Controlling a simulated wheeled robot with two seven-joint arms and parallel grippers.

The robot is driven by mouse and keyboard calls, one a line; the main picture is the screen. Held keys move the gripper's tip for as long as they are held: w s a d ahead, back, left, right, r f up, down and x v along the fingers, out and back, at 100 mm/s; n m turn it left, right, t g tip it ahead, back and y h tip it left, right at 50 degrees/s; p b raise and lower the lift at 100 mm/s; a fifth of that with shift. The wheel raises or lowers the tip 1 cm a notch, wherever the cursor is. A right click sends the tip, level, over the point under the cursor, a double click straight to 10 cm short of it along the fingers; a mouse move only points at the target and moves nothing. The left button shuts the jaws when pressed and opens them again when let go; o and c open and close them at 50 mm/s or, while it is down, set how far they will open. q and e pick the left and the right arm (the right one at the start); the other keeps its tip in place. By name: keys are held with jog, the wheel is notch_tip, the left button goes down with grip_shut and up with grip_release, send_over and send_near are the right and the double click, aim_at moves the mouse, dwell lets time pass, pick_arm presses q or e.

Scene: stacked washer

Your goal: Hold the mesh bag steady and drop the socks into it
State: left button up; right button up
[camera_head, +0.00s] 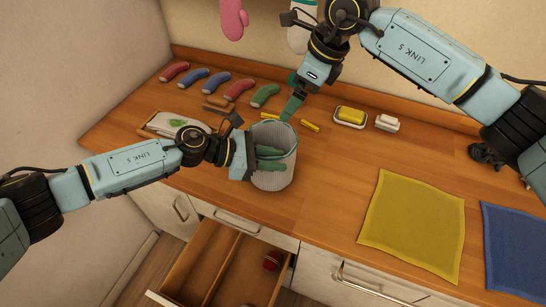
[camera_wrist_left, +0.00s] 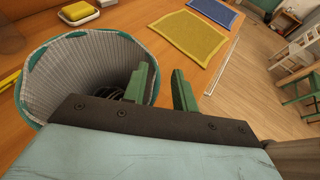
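The mesh bag (camera_head: 275,182) stands upright on the counter, a grey ribbed cylinder with a green rim; it also shows in the left wrist view (camera_wrist_left: 70,62). My left gripper (camera_head: 269,158) is at its rim. In the left wrist view its green fingers (camera_wrist_left: 161,88) are apart, one inside the bag, the other outside, with the wall between. Something dark shows inside the bag, unclear. My right gripper (camera_head: 292,106) points down just above and behind the bag; its finger gap is unclear. Socks lie along the back: red (camera_head: 174,71), blue (camera_head: 194,79), blue (camera_head: 216,82), red (camera_head: 239,89), green (camera_head: 265,96).
Yellow pegs (camera_head: 310,125) and a yellow sponge dish (camera_head: 350,116) lie behind the bag. A white block (camera_head: 387,123) is beside the dish. Yellow (camera_head: 414,222) and blue (camera_head: 515,250) cloths lie right. An open drawer (camera_head: 232,267) juts out below the bag, holding a red object.

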pick_arm(q)
jog(key=shift+o, duration=0.2)
jog(key=shift+a, duration=0.1)
jog(key=shift+a+r, duration=0.15)
jog(key=shift+a, duration=0.25)
jog(key=v, duration=1.1)
jog(key=shift+s, duration=0.15)
